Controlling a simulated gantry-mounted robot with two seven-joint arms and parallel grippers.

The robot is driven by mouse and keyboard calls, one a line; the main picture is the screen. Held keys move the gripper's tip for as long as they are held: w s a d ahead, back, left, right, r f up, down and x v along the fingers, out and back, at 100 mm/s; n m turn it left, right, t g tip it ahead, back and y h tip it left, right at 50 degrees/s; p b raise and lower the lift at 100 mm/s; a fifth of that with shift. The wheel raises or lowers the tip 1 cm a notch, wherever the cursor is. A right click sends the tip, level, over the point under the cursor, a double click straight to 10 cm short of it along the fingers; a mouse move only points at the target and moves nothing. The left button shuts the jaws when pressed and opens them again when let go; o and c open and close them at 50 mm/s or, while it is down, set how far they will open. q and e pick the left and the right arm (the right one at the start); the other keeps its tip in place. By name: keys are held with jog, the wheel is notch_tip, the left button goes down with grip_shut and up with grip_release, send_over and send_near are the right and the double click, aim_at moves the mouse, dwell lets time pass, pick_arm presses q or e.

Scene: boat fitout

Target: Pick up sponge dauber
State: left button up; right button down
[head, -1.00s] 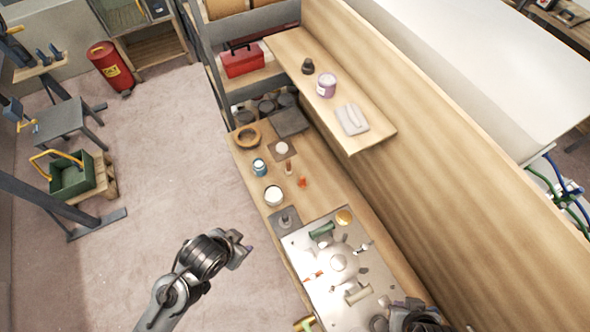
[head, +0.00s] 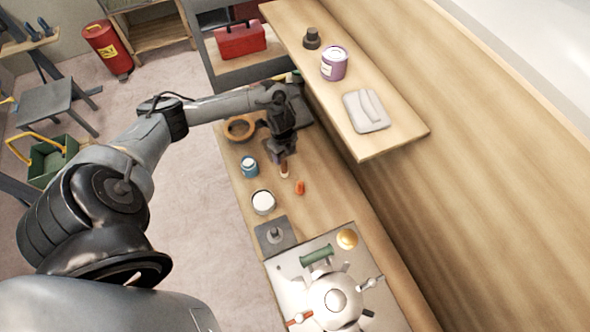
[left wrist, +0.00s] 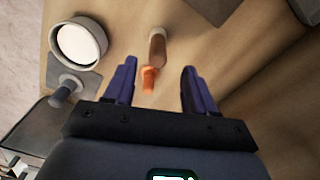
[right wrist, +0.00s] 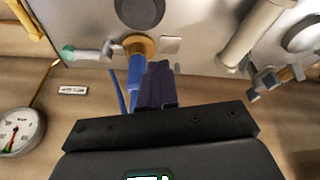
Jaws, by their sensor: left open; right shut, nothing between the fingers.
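Two small objects lie close together on the wooden bench: a brown, handle-like piece (head: 284,169) and a short orange piece (head: 300,187). I cannot tell for sure which is the sponge dauber. In the left wrist view the brown piece (left wrist: 157,46) lies just beyond the orange one (left wrist: 149,79). My left gripper (head: 281,157) is over the bench beside the brown piece. Its open fingers (left wrist: 157,70) frame the orange piece in the left wrist view, with nothing held. My right gripper (right wrist: 159,72) is shut and empty near a blue-handled item (right wrist: 135,68), and is not clear in the head view.
A white-topped tin (head: 263,202), a blue jar (head: 249,167) and a brown ring (head: 239,128) stand near the bench's left edge. A grey pad (head: 268,243) and a metal plate with fittings (head: 285,284) lie nearer. A shelf (head: 390,140) overhangs at right.

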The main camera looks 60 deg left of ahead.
aim_at(284, 167)
pick_arm(q)
jog(key=f, duration=0.3)
jog(key=shift+s+d+f, duration=0.2)
jog(key=shift+f, duration=0.1)
jog(key=shift+a+f+b, duration=0.1)
jog(key=shift+f+b, duration=0.55)
jog(key=shift+f, duration=2.2)
grip_shut()
jog(key=shift+r, duration=0.1)
